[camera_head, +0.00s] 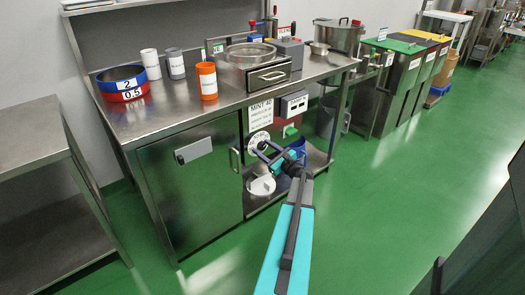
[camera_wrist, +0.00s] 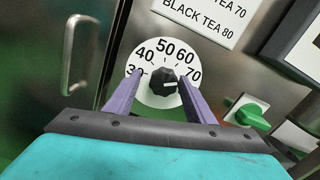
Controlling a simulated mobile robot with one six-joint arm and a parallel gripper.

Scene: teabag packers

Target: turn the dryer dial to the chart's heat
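The dryer dial (camera_wrist: 149,95) is a white disc on the steel front, marked 30 to 70 in the visible part, with a black knob (camera_wrist: 163,81) at its middle. A small pale mark shows on the knob, but I cannot tell surely which number it points to. My gripper (camera_wrist: 162,77) is open, one purple finger on each side of the knob, with gaps visible. In the head view my gripper (camera_head: 269,154) is just below the dial (camera_head: 259,141). The chart (camera_head: 261,112) above it has "MINT 40" as its top line. The wrist view of the chart (camera_wrist: 207,14) shows "BLACK TEA 80".
A green switch (camera_wrist: 252,114) is right of the dial. A door handle (camera_wrist: 79,52) is to its left. A small display box (camera_head: 294,104) is right of the chart. An open lower shelf (camera_head: 315,166) lies below. The green floor to the right is clear.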

